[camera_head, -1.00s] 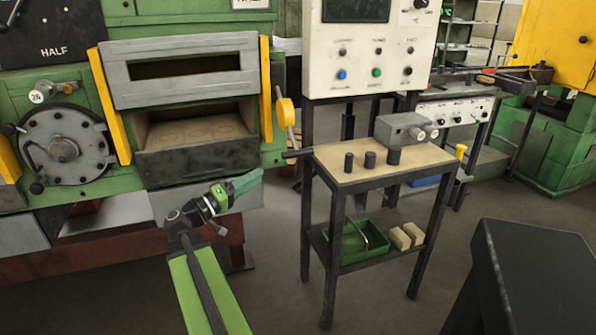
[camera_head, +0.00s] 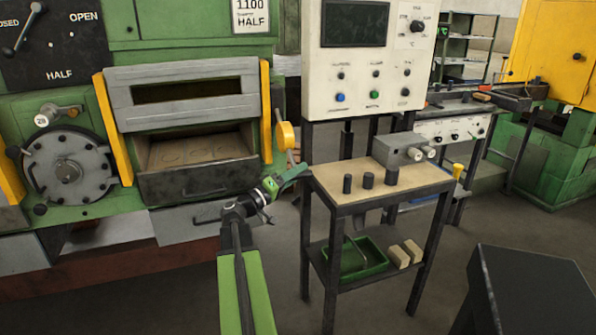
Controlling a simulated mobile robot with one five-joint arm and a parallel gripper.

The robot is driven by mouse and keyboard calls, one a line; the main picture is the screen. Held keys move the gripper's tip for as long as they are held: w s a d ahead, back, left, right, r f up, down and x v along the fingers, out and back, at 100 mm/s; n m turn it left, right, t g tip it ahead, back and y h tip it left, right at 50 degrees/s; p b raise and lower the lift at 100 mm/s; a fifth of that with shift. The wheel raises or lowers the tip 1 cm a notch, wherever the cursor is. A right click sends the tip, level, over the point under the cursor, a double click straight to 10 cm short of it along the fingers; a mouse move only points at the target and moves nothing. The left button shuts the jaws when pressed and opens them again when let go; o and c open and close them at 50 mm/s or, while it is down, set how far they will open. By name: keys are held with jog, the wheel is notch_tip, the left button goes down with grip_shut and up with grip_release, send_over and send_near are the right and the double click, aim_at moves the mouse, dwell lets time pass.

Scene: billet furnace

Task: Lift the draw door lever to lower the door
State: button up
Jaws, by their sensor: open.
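The draw door lever has a yellow round hub (camera_head: 285,136) and a thin metal arm running down from it, at the right of the furnace front. The lower end of the lever is close to my gripper (camera_head: 297,175), and its dark handle is mostly hidden there. My gripper has green fingers and is open. It is at or beside the handle; I cannot tell whether they touch. The grey draw door (camera_head: 235,72), with a dark slot, stands raised between yellow guides, and the furnace opening (camera_head: 195,148) shows below it.
A small table (camera_head: 335,192) with dark cylinders and a grey box stands just right of my gripper, its left edge close. A green tray (camera_head: 375,262) is on its lower shelf. A white control panel (camera_head: 360,60) stands behind. A dark block (camera_head: 530,275) is at the front right.

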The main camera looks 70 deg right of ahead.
jog(key=shift+s+d+r, duration=0.1)
jog(key=shift+s+d, duration=0.15)
jog(key=shift+d, duration=0.15)
grip_shut()
dwell(1.1)
